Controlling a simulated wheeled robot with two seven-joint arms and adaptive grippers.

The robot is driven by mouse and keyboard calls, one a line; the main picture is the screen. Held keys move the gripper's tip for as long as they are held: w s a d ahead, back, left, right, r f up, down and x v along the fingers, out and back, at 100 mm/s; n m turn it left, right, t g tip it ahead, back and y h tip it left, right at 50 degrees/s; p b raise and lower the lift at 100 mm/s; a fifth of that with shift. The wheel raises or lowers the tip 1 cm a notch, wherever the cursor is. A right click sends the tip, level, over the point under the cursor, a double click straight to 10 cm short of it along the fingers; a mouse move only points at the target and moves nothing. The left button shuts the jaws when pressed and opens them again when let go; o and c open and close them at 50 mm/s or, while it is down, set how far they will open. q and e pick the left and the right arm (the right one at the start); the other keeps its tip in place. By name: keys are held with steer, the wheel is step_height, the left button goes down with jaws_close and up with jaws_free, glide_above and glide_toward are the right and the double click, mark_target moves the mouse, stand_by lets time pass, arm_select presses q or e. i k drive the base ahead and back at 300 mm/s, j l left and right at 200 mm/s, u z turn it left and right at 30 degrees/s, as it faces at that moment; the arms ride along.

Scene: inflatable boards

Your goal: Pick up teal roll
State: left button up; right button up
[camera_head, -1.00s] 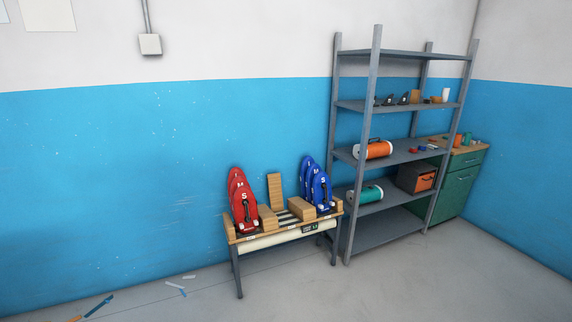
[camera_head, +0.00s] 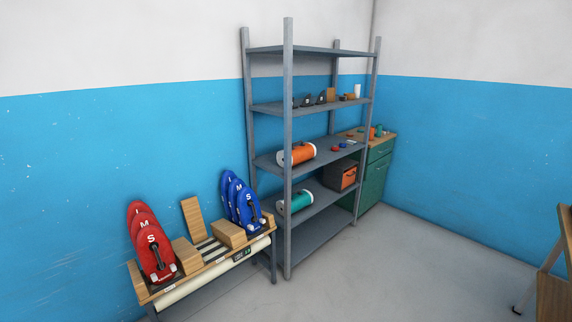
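The teal roll (camera_head: 298,202) lies on its side on a lower shelf of the grey metal rack (camera_head: 288,150), below the orange roll (camera_head: 300,153). Its pale round end faces left, and a front post of the rack covers part of it. Neither of my grippers shows in the head view.
A low bench (camera_head: 210,268) with red boards (camera_head: 150,245), blue boards (camera_head: 241,204) and wooden blocks stands left of the rack. An orange and dark box (camera_head: 341,174) sits right of the teal roll. A green cabinet (camera_head: 374,180) stands behind right. The floor (camera_head: 400,270) in front is open. A wooden piece of furniture (camera_head: 554,285) is at the right edge.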

mark_target(299, 199)
steer(key=i+l+z, duration=0.1)
steer(key=i+z, duration=0.55)
steer(key=z, duration=0.25)
steer(key=i+z, duration=0.4)
steer(key=i, duration=0.4)
steer(key=i+u, duration=0.3)
steer(key=i+l+u, duration=0.25)
steer(key=i, duration=0.25)
steer(key=i+u, duration=0.3)
steer(key=u, duration=0.15)
steer(key=i+l+u, duration=0.25)
steer(key=u, duration=0.2)
steer(key=i+l+u, duration=0.25)
steer(key=u, duration=0.2)
steer(key=i+l+u, duration=0.25)
steer(key=u, duration=0.15)
steer(key=i+l+u, duration=0.15)
steer(key=l, duration=0.2)
steer(key=l+u, duration=0.15)
steer(key=l, duration=0.2)
steer(key=i, duration=0.05)
